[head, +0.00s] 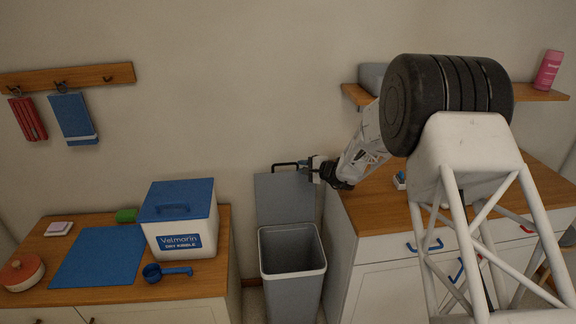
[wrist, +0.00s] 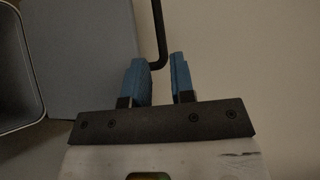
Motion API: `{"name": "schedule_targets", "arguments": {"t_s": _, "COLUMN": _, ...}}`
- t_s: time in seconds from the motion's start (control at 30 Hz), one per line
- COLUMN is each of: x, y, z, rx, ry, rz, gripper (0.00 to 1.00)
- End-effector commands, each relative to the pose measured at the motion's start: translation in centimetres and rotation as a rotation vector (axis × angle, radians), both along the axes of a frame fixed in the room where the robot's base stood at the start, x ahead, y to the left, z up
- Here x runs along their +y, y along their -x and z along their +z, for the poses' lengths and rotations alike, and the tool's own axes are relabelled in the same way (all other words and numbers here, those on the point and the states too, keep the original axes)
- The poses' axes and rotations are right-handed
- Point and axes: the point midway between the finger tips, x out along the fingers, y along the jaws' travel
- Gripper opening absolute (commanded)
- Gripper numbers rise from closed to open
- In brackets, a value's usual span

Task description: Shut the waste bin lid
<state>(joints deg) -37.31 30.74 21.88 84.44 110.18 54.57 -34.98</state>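The grey waste bin (head: 291,285) stands on the floor between two cabinets, its top open. Its grey lid (head: 284,201) is raised, upright behind the bin near the wall. A black bar handle (head: 288,164) is at the lid's top edge. My gripper (head: 304,166) is at the right end of this handle. In the wrist view, my gripper (wrist: 161,65) has its two blue fingers apart, with the bent end of the handle (wrist: 159,35) in line with the gap at their tips. I cannot tell whether they touch it. The lid (wrist: 88,45) and bin rim (wrist: 30,55) show at left.
The left cabinet top (head: 215,277) bears a blue-lidded white box (head: 180,222), a blue scoop (head: 165,271) and a blue mat (head: 98,257). The right cabinet (head: 372,215) stands close beside the bin, under my arm. A wooden shelf (head: 535,94) is on the wall above it.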

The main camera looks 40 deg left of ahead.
Motion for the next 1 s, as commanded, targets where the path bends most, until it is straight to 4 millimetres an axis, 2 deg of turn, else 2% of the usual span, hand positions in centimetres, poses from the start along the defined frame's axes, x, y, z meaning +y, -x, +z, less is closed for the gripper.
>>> {"name": "schedule_targets", "arguments": {"t_s": 0.27, "x": 0.1, "y": 0.0, "z": 0.0, "rx": 0.000, "ry": 0.001, "rz": 0.000, "gripper": 0.23}}
{"name": "schedule_targets", "arguments": {"t_s": 0.47, "x": 0.9, "y": 0.0, "z": -0.2, "rx": 0.000, "ry": 0.001, "rz": 0.001, "gripper": 0.23}}
{"name": "schedule_targets", "arguments": {"t_s": 1.0, "x": 6.1, "y": 0.0, "z": -1.4, "rx": -0.001, "ry": 0.001, "rz": 0.001, "gripper": 0.23}}
